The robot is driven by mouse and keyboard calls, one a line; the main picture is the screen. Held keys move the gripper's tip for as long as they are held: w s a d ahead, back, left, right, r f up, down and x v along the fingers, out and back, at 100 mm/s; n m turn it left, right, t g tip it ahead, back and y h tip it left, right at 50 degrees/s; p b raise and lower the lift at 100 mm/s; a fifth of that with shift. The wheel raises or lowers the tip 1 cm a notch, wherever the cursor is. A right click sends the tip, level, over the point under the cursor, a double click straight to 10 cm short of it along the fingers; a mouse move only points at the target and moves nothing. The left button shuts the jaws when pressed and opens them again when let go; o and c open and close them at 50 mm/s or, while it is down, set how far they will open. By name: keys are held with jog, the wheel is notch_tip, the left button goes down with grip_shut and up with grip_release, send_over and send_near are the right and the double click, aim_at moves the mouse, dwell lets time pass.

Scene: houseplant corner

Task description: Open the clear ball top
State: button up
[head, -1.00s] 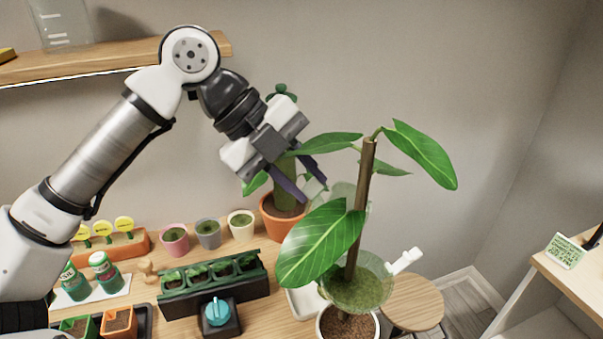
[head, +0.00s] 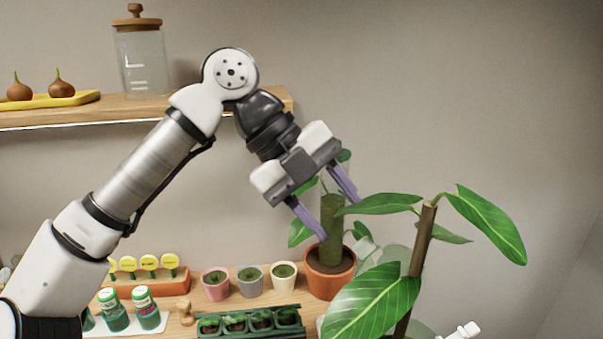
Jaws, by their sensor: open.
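A large-leaved plant with a brown stem (head: 421,245) stands at the lower right. A faint clear shell (head: 398,257), seemingly the clear ball top, shows behind its leaves and left of the stem. It looks tilted up, but its edges are hard to make out. A clear lower part (head: 420,330) shows at the bottom edge, mostly cut off and behind a big leaf. A white handle-like piece (head: 464,331) sticks out to its right. My gripper (head: 340,219) is open, its purple fingers apart and pointing down right, up and left of the shell. Nothing is held.
A terracotta pot (head: 330,274) with a thick green stem stands behind my fingers. Small pots (head: 216,284), a seedling tray (head: 250,322) and bottles (head: 145,306) stand on the table. A shelf (head: 200,103) with a glass jar (head: 142,62) is above. The right wall side is open.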

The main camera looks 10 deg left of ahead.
jog(key=v, duration=0.8)
jog(key=shift+a+r+b, duration=0.25)
jog(key=shift+r+b, duration=0.05)
jog(key=shift+b, duration=0.05)
